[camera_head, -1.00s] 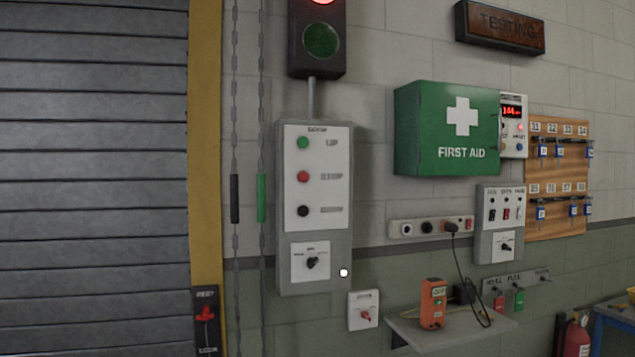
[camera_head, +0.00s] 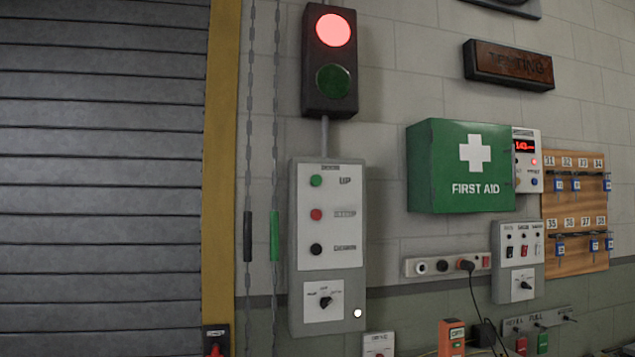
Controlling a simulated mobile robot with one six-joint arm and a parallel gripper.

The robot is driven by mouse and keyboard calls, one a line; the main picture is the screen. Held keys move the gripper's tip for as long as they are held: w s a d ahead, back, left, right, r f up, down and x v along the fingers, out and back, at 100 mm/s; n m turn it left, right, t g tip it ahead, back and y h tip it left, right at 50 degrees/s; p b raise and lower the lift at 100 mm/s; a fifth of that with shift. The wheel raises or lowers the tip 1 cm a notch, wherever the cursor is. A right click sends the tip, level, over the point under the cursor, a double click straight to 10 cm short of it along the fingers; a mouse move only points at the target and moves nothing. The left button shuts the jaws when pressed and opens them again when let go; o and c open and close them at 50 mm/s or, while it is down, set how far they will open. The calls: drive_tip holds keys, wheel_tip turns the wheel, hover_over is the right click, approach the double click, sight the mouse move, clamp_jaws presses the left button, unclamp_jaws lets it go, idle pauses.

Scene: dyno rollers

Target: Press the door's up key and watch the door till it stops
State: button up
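The door control box (camera_head: 328,250) is a grey wall panel with a white face. Its green up key (camera_head: 316,181) is at the top, a red key (camera_head: 316,214) is in the middle and a black key (camera_head: 316,249) is below. A rotary selector (camera_head: 325,301) sits in the lower plate, with a small white lit dot (camera_head: 357,313) at its right. The grey slatted roller door (camera_head: 100,200) fills the left side; its slats cover all that shows of the opening. The signal above the box shows a lit red lamp (camera_head: 333,30). My gripper is not in view.
Two hanging chains (camera_head: 248,150) run between the yellow door frame (camera_head: 221,180) and the box. To the right are a green first aid box (camera_head: 461,166), a key board (camera_head: 575,213), a socket strip (camera_head: 446,264) and a smaller switch box (camera_head: 518,262).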

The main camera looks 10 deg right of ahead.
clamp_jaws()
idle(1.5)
